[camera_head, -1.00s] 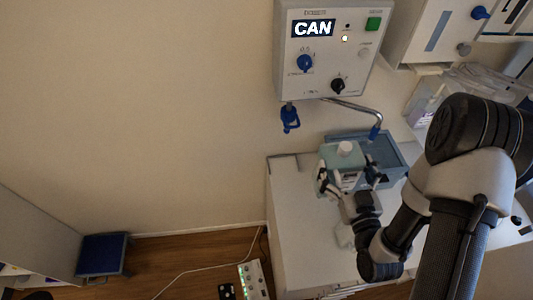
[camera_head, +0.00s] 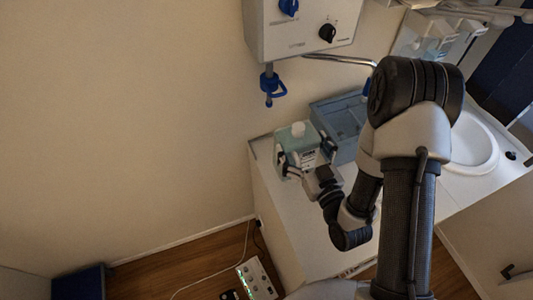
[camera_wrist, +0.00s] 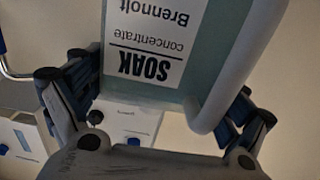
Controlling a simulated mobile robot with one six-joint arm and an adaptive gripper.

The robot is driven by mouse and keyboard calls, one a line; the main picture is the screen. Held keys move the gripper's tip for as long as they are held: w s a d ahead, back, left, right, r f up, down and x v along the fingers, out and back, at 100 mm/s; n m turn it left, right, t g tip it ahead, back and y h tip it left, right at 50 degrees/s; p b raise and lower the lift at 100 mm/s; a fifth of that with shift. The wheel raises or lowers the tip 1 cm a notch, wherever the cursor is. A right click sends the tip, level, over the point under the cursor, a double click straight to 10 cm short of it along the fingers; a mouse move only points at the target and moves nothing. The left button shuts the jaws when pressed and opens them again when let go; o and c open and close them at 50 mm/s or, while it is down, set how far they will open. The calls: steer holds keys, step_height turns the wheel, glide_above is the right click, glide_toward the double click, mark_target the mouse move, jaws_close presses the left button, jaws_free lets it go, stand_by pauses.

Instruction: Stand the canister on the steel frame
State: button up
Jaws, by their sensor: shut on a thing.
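The canister (camera_head: 298,140) is pale teal with a white cap and a white label, held over or on the left end of the white counter. I cannot tell whether its base touches the counter. My gripper (camera_head: 304,168) is shut on it from the front. In the wrist view the canister (camera_wrist: 200,50) fills the space between my fingers (camera_wrist: 152,105), its label reading "SOAK concentrate Brennolt" upside down. A dark blue-topped stand (camera_head: 80,285) is cut off at the lower left; I cannot tell whether it is the steel frame.
A blue-grey tray (camera_head: 345,112) lies right of the canister. A wall-mounted control box (camera_head: 300,30) with a blue-fitted outlet hangs above. A round basin (camera_head: 472,145) is at the right. A small device with a white cable (camera_head: 256,280) lies on the wooden floor. The wall at left is clear.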

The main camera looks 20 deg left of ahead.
step_height(320, 180, down, 6)
steer(key=b, duration=0.5)
steer(key=shift+w+a, duration=0.1)
steer(key=shift+w+a+f+b, duration=0.1)
steer(key=shift+f+b, duration=0.1)
steer(key=shift+b, duration=0.15)
steer(key=x, duration=1.9)
step_height(320, 180, down, 7)
steer(key=b, duration=0.1)
steer(key=shift+w+a+b, duration=0.25)
steer(key=shift+w+b, duration=0.05)
steer(key=shift+b, duration=0.1)
steer(key=o, duration=1.7)
steer(key=shift+s+f, duration=0.1)
steer(key=shift+f, duration=0.2)
steer(key=shift+o, duration=0.4)
steer(key=shift+r, duration=0.15)
